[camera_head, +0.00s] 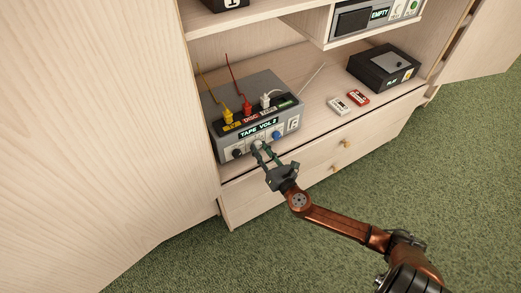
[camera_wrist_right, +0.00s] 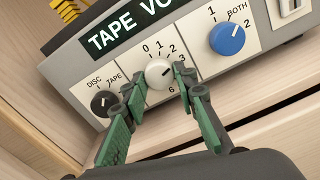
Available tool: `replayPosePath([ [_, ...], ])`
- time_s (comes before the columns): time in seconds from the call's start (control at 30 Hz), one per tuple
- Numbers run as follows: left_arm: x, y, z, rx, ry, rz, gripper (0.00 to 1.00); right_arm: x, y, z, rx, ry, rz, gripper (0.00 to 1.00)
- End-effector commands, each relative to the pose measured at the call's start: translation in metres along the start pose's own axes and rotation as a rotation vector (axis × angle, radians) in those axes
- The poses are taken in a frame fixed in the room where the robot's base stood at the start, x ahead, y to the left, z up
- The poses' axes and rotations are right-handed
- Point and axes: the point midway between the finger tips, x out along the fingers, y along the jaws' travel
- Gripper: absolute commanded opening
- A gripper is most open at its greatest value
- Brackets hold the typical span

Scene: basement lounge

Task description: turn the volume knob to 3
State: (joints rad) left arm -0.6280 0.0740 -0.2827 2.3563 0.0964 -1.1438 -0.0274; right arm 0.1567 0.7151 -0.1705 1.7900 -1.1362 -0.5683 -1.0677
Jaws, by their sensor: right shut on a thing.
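The amplifier (camera_head: 262,95) is a grey box on the cabinet shelf. Its display (camera_head: 258,129) seems to read TAPE VOL 2. The white volume knob (camera_wrist_right: 158,74) has 0, 1, 2, 3 and 6 printed around it; its dark mark points to the right, near the 2 and 3. My right gripper (camera_head: 261,151) reaches the amplifier's front from below. In the wrist view its green fingers (camera_wrist_right: 157,84) stand on either side of the volume knob, shut on it. The fingers hide part of the dial's scale. My left gripper is not in view.
A black knob (camera_wrist_right: 102,103) marked DISC and TAPE and a blue knob (camera_wrist_right: 230,38) flank the volume knob closely. Yellow, red and white plugs stand on top of the amplifier. Two cassettes (camera_head: 358,97) and a black player (camera_head: 383,69) lie to the right. Drawers are below.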

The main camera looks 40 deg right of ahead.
Motion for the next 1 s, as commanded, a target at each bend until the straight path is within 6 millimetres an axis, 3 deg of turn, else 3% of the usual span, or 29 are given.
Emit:
replayPosePath([
  [0.4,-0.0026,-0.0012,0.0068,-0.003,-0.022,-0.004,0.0,0.0009,0.0021,0.0018,0.223,-0.002,0.004,0.02],
  [0.97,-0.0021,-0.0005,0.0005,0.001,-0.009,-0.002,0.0,0.0012,0.0021,0.0026,0.264,-0.003,0.004,0.02],
  [1.0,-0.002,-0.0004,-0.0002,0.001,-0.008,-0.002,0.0,0.0012,0.0021,0.0027,0.264,-0.003,0.004,0.27],
])
